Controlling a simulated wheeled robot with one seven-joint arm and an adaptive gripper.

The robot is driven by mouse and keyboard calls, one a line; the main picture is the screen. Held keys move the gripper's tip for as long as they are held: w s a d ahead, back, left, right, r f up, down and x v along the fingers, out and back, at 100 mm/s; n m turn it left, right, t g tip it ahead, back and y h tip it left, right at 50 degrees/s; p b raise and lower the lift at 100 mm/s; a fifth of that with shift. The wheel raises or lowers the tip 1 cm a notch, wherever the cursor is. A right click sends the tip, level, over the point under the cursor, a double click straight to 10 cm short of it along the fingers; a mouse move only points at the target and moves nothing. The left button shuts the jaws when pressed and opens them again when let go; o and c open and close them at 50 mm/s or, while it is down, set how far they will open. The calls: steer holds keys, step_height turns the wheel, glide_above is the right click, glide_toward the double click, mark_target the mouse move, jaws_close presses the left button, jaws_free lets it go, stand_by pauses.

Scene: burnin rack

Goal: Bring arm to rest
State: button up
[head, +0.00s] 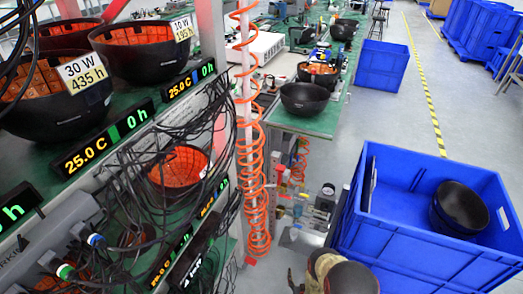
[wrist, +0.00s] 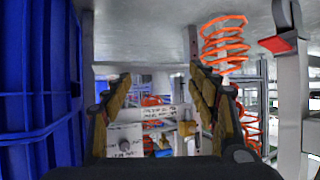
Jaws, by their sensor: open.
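My gripper (wrist: 160,75) shows in the wrist view with its two tan-padded fingers spread apart. Nothing is between the fingers. It points along a gap, with a blue wall on its left and an orange coiled hose (wrist: 223,42) on its right. In the head view a rounded tan and dark part of my arm shows at the bottom edge, between the rack and the blue crate (head: 423,258). The fingers cannot be made out in the head view.
The rack at left holds dark bowls with orange insides (head: 135,47), cables (head: 150,165) and displays (head: 103,140). An orange coiled hose hangs at its post. The blue crate at right holds dark bowls (head: 460,207).

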steer(key=s+f+g, duration=0.7)
steer(key=s+g, duration=0.1)
steer(key=s, duration=0.6)
step_height(320, 180, up, 44)
steer(key=w+r+g+p, duration=0.1)
steer(key=g+p, duration=0.2)
steer(key=g, duration=0.3)
steer(key=s+r+t+p, duration=0.1)
steer(key=s+r, duration=0.4)
steer(key=r, duration=1.1)
steer(key=s+r+t+p, duration=0.1)
steer(key=s+r+t, duration=0.2)
steer(key=r, duration=1.3)
steer(key=s+r+t+p, duration=0.2)
steer(key=s+r, duration=0.5)
steer(key=r, duration=1)
steer(key=shift+s+t, duration=0.35)
steer(key=shift+t, duration=0.25)
steer(key=shift+r, duration=0.1)
steer(key=shift+c, duration=0.5)
